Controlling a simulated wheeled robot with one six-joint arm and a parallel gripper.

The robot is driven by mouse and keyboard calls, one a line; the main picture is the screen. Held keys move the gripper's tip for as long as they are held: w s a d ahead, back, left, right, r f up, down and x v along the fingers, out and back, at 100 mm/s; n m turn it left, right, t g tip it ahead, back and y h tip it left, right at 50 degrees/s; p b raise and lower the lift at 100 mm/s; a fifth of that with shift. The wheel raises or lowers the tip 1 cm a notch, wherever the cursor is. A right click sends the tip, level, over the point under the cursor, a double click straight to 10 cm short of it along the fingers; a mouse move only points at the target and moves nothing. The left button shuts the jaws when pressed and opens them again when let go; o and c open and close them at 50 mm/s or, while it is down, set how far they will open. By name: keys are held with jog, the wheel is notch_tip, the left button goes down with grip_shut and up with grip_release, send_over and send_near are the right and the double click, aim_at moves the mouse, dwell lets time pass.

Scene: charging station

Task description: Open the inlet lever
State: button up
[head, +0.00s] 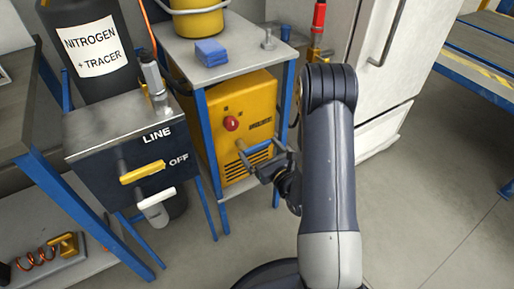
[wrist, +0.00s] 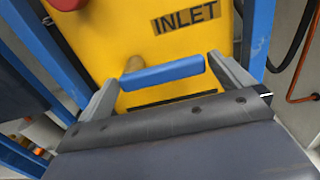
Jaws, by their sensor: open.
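The inlet lever (wrist: 163,73) is a blue bar on a brass pivot at its left end, below the INLET label (wrist: 186,18) on the yellow machine. In the head view the blue lever (head: 259,153) shows on the machine's front, close to level. My gripper (wrist: 162,80) is open, with one finger beside each end of the lever. It also shows in the head view (head: 262,154) at the front of the machine. I cannot tell whether either finger touches the lever.
The yellow machine (head: 247,105) has a red knob (head: 231,124) and stands within a blue-legged table (head: 203,52). Left of it, a dark LINE panel (head: 110,155) carries a yellow lever (head: 142,173) and a white lever (head: 156,198). A white fridge (head: 392,50) stands right. The right floor is clear.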

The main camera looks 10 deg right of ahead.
jog(key=shift+x, duration=1.15)
jog(key=c, duration=1.1)
